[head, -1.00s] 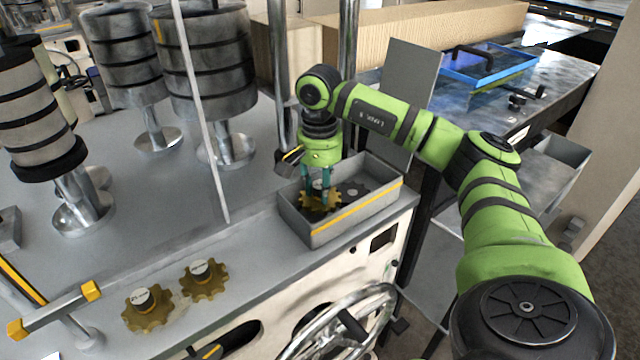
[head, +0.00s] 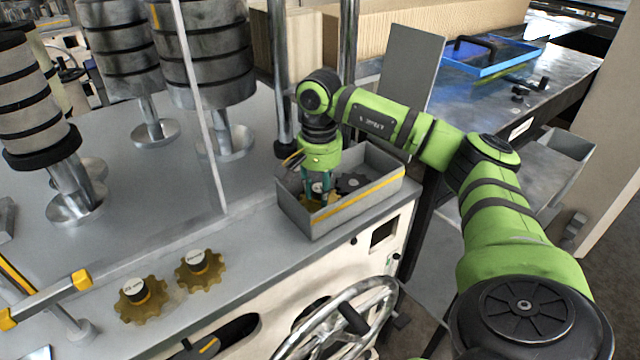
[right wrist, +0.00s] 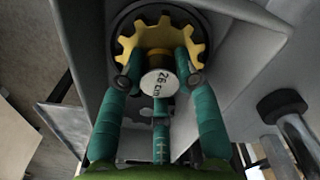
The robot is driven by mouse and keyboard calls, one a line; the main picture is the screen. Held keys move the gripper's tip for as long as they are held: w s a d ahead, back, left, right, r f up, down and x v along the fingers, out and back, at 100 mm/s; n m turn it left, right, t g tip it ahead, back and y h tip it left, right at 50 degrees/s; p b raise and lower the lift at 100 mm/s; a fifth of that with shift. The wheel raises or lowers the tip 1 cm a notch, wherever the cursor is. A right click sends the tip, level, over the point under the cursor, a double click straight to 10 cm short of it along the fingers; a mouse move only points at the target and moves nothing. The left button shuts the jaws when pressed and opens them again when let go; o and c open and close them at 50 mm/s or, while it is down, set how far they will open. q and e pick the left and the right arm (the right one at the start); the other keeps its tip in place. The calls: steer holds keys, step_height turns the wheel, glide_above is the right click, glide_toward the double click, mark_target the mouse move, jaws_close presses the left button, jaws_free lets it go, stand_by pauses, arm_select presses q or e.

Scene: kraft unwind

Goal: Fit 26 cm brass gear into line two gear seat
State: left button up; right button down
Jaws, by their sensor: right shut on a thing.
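The 26 cm brass gear, yellow and toothed with a white cap reading "26 cm", shows in the right wrist view (right wrist: 158,82) inside a grey bin. My right gripper (right wrist: 158,75) is shut on its hub, with teal fingers around it. In the head view the right gripper (head: 319,190) reaches down into the grey bin (head: 345,212), and the gear (head: 312,201) is partly hidden by fingers and bin wall. Two other brass gears with labelled caps sit on the machine deck, one left (head: 141,299) and one right (head: 201,269). I cannot tell which seat is line two. My left gripper is out of view.
A spoked handwheel (head: 340,325) stands at the machine's front. A thin upright rod (head: 200,100) and banded rollers (head: 208,50) stand on the deck. A yellow-ended bar (head: 45,298) is at lower left.

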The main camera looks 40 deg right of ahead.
steer(key=c, duration=0.8)
jaws_free()
step_height(320, 180, up, 12)
steer(key=shift+r, duration=0.1)
steer(key=shift+a, duration=0.1)
